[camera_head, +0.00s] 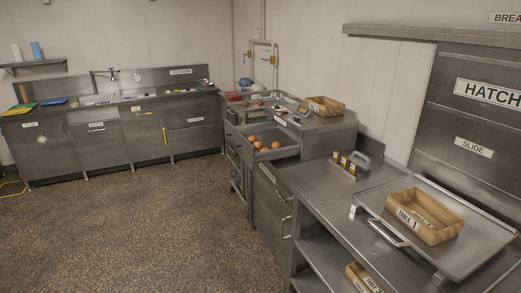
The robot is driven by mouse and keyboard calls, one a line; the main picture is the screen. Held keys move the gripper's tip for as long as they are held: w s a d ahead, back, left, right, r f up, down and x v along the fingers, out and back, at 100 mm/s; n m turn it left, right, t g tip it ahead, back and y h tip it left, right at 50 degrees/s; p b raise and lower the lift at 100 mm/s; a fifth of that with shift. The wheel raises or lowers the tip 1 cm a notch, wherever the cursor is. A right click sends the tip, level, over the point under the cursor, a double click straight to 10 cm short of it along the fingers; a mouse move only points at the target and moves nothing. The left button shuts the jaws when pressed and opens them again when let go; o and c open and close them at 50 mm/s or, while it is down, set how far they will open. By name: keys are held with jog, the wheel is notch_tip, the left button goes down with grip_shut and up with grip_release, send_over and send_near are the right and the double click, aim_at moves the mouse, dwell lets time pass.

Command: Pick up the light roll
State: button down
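Several round brown rolls (264,150) lie in an open metal drawer (289,151) in the middle of the view. They look much alike in colour at this size, and I cannot tell which one is the light roll. The drawer sticks out from the counter on the right, and its inside is open to view from above. My gripper is not in view.
A tan basket labelled TABLE 1 (438,237) sits on a metal tray (478,254) at the right. Another tan basket (326,106) stands on the raised counter; one more (363,279) is on the shelf below. The speckled floor (150,225) is clear.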

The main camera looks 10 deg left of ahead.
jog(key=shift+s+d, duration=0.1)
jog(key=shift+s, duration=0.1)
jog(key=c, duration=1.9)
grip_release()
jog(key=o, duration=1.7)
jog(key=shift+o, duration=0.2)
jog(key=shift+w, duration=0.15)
